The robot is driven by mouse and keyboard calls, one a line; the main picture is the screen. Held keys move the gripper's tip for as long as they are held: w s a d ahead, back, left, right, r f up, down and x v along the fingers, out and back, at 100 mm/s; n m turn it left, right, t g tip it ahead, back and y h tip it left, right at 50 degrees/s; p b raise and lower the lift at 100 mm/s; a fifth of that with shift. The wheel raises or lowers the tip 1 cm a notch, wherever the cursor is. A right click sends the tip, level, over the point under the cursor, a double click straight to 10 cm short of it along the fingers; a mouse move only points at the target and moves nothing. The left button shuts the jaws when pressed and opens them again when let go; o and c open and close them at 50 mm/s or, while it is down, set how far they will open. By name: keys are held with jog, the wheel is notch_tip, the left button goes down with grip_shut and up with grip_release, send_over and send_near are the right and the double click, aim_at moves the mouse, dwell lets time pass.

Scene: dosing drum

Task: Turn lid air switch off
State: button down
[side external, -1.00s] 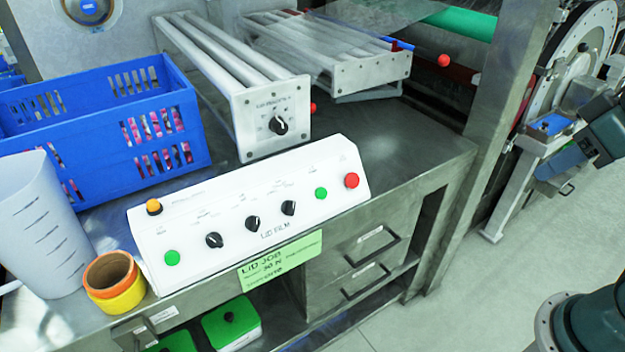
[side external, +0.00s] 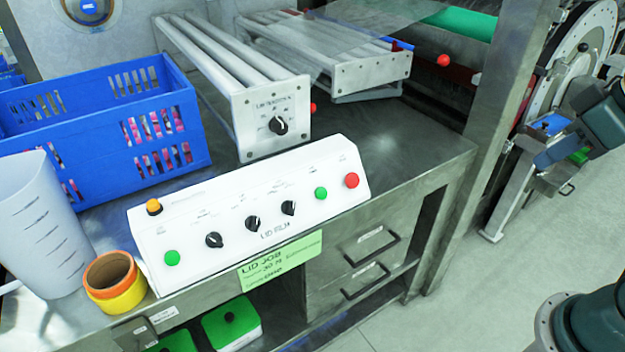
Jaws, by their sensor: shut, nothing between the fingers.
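The white LID FILM panel (side external: 300,222) stands on the metal bench. It has three black rotary knobs in a row: a left one (side external: 214,240), a middle one (side external: 253,223) and a right one (side external: 288,208). Their small labels are too blurred to read, so I cannot tell which is the lid air switch.
A green button (side external: 172,258), another green button (side external: 321,193), a red button (side external: 351,180) and an orange button (side external: 154,206) share the panel. A white unit with one knob (side external: 278,126) stands behind. A blue crate (side external: 100,165), jug (side external: 38,225) and tape rolls (side external: 113,282) are left.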

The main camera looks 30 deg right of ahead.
jog(key=w+a+r+n+y, duration=0.1)
jog(key=w+a+r+n, duration=0.15)
jog(key=w, duration=0.25)
jog(key=w+a+r+n, duration=0.1)
jog(key=w+a, duration=0.2)
jog(key=w, duration=0.2)
jog(key=n+g+y, duration=0.3)
jog(key=n+g, duration=0.1)
jog(key=n, duration=0.7)
send_over(254, 224)
jog(key=a, duration=0.1)
notch_tip(254, 224, down, 13)
jog(key=shift+w+a+r+m, duration=0.1)
jog(key=shift+w+m, duration=0.15)
jog(key=x, duration=0.9)
jog(key=shift+f, duration=0.45)
jog(key=shift+s+d+f, duration=0.1)
jog(key=shift+d+f, duration=0.15)
jog(key=shift+s+d+f, duration=0.2)
jog(key=shift+d, duration=0.3)
jog(key=shift+s+d+f, duration=0.15)
jog(key=shift+d+f, duration=0.1)
jog(key=shift+d, duration=0.25)
jog(key=shift+s+d+f, duration=0.2)
jog(key=shift+d, duration=0.3)
